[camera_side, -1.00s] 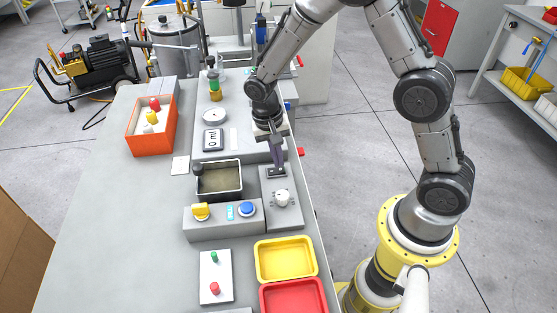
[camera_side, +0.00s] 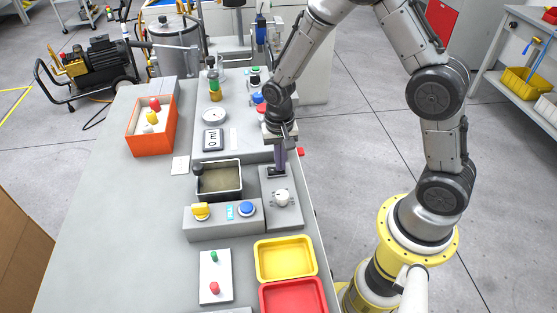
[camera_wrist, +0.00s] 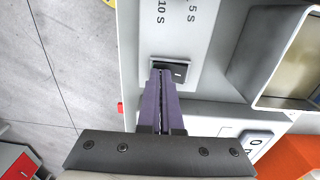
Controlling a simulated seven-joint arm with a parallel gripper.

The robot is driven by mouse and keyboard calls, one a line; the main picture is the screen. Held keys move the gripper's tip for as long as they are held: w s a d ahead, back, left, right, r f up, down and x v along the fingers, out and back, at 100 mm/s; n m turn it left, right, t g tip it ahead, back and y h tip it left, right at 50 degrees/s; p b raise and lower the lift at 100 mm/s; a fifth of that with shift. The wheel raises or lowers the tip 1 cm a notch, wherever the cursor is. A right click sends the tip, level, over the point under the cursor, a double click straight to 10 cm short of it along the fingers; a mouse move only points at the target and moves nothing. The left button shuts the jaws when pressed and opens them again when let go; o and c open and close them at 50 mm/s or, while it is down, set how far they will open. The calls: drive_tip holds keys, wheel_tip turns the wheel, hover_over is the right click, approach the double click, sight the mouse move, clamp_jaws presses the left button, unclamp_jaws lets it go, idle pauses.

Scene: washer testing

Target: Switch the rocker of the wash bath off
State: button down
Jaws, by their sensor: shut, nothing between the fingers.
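The rocker (camera_side: 276,172) is a small black switch on the grey panel of the wash bath (camera_side: 241,182), above a white knob (camera_side: 281,198). In the wrist view the rocker (camera_wrist: 172,71) shows a white line mark near its right end. My gripper (camera_side: 279,168) is shut and empty and points down at the rocker. In the wrist view its purple fingertips (camera_wrist: 163,73) overlap the rocker's left part and hide some of it. I cannot tell whether the tips touch it or which way the rocker is tilted.
The liquid-filled bath stands left of the rocker, with a front box carrying a yellow knob (camera_side: 201,211) and a blue button (camera_side: 246,209). A yellow tray (camera_side: 258,275) and a red tray (camera_side: 265,302) lie in front. An orange box (camera_side: 133,146) stands at left.

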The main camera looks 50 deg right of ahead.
sight(270, 170)
drive_tip(key=shift+s+d+f, duration=0.2)
drive_tip(key=shift+s+f, duration=0.05)
drive_tip(key=shift+f, duration=0.3)
drive_tip(key=shift+w+a+r, duration=0.15)
drive_tip(key=shift+w+a, duration=0.45)
drive_tip(key=shift+w+a+r, duration=0.1)
drive_tip(key=shift+r, duration=0.35)
wheel_tip(270, 170, up, 14)
drive_tip(key=shift+s+d, duration=0.25)
drive_tip(key=shift+d, duration=0.1)
drive_tip(key=shift+w, duration=0.1)
drive_tip(key=shift+w+a+g+h, duration=0.5)
drive_tip(key=shift+w+a+g, duration=0.1)
drive_tip(key=shift+w+a, duration=0.15)
